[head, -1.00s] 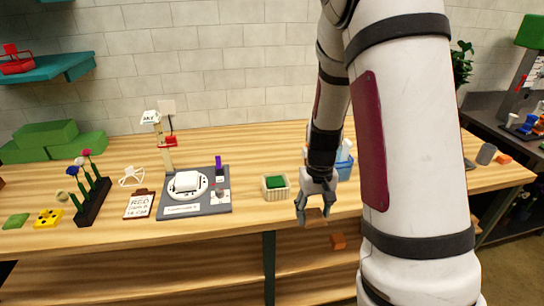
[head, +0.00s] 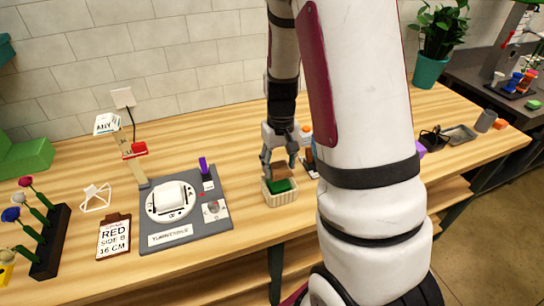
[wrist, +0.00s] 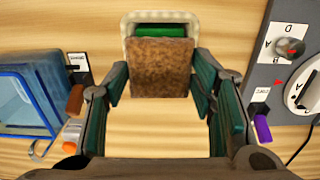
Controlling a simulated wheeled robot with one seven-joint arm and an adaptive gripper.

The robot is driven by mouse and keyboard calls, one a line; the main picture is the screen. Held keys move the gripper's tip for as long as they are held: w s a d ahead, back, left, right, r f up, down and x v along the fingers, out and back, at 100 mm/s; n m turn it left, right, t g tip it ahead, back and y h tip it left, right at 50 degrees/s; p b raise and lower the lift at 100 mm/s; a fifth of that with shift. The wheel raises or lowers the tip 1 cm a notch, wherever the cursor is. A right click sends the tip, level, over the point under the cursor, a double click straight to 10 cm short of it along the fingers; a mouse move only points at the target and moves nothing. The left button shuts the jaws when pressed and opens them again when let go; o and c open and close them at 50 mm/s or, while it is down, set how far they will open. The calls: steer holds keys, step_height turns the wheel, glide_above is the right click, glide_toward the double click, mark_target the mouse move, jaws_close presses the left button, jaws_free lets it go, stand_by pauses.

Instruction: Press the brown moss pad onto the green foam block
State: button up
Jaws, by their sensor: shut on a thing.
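The brown moss pad (wrist: 162,68) is a speckled flat square held between the fingers of my gripper (wrist: 161,84) in the wrist view. The green foam block (head: 279,186) sits in a small cream ribbed basket (head: 282,199) on the wooden table. In the head view my gripper (head: 279,168) is pointed down over this basket. In the wrist view the pad covers much of the basket, and only a strip of the foam block (wrist: 160,31) shows beyond it. I cannot tell whether pad and foam touch.
A grey turntable station (head: 186,238) stands left of the basket, with a purple piece (head: 203,165) on it. A blue translucent container (wrist: 25,100) is close on the other side. A clipboard (head: 114,237) and a dark flower rack (head: 50,245) are farther left.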

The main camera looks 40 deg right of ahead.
steer(key=shift+f+b, duration=0.8)
steer(key=shift+f, duration=0.6)
steer(key=shift+f+b, duration=0.3)
steer(key=shift+f, duration=0.2)
steer(key=shift+s+f, duration=0.1)
steer(key=shift+f, duration=0.1)
steer(key=o, duration=1.2)
steer(key=shift+o, duration=0.2)
steer(key=shift+r+p, duration=1.7)
steer(key=shift+r, duration=1.35)
